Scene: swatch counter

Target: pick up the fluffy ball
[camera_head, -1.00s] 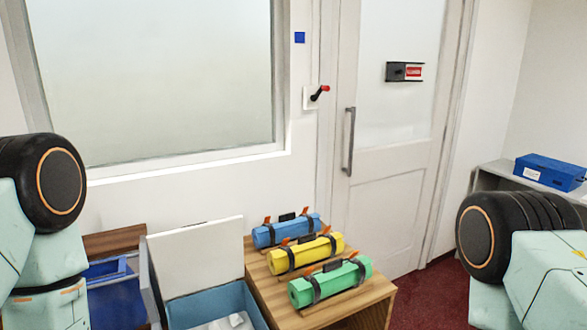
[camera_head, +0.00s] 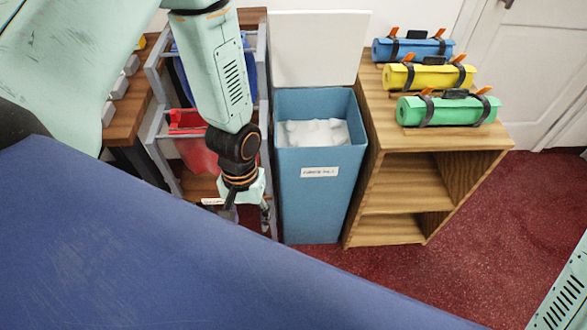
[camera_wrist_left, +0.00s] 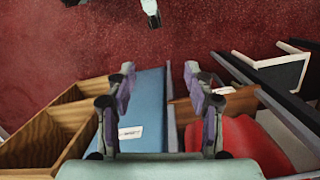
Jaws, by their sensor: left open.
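I cannot make out a separate fluffy ball in either view. White, soft-looking lumps (camera_head: 316,133) lie inside the tall blue bin with its lid up, but I cannot tell what they are. My left gripper (camera_head: 249,212) hangs downward just left of the blue bin, in front of the metal rack. In the left wrist view its two fingers (camera_wrist_left: 159,82) are apart, with nothing between them. My right gripper is out of view; only part of that arm shows at the lower right.
The blue bin (camera_head: 320,190) stands between the metal rack, which holds a red container (camera_head: 192,145), and a wooden shelf unit (camera_head: 480,138). Blue, yellow and green rolls (camera_head: 447,110) lie on the shelf top. Red carpet (camera_head: 470,235) is clear at the right. A large blue surface (camera_head: 150,260) fills the lower left.

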